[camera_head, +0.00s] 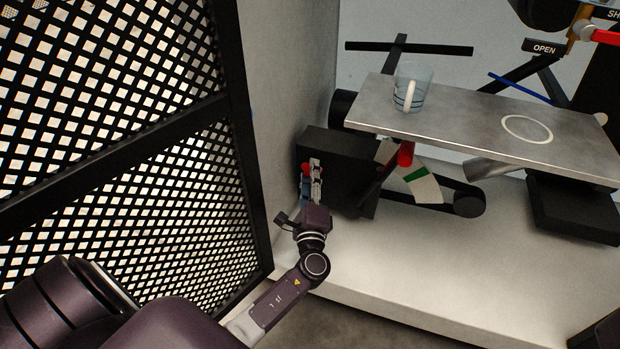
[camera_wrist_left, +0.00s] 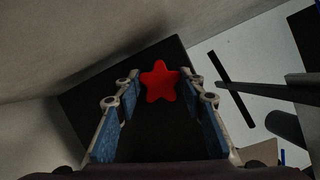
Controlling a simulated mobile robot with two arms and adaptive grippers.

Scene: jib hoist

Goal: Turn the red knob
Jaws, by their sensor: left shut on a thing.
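The red knob (camera_wrist_left: 159,81) is star-shaped and sits on the face of a black box (camera_wrist_left: 150,130). In the head view only a small part of the knob (camera_head: 305,168) shows beside the fingers, low at the left end of the grey bench. My left gripper (camera_head: 313,172) reaches up to it from below. In the left wrist view the two fingertips of my left gripper (camera_wrist_left: 160,86) are on either side of the knob, and the gripper is shut on it. My right gripper is not in view.
A black perforated panel (camera_head: 125,140) stands close on the left. To the right, a metal plate (camera_head: 460,123) carries a clear cup (camera_head: 412,88) and a white ring mark. Under it is a red-tipped lever (camera_head: 406,154) by a green-and-white scale (camera_head: 418,178). An OPEN sign (camera_head: 543,48) is at upper right.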

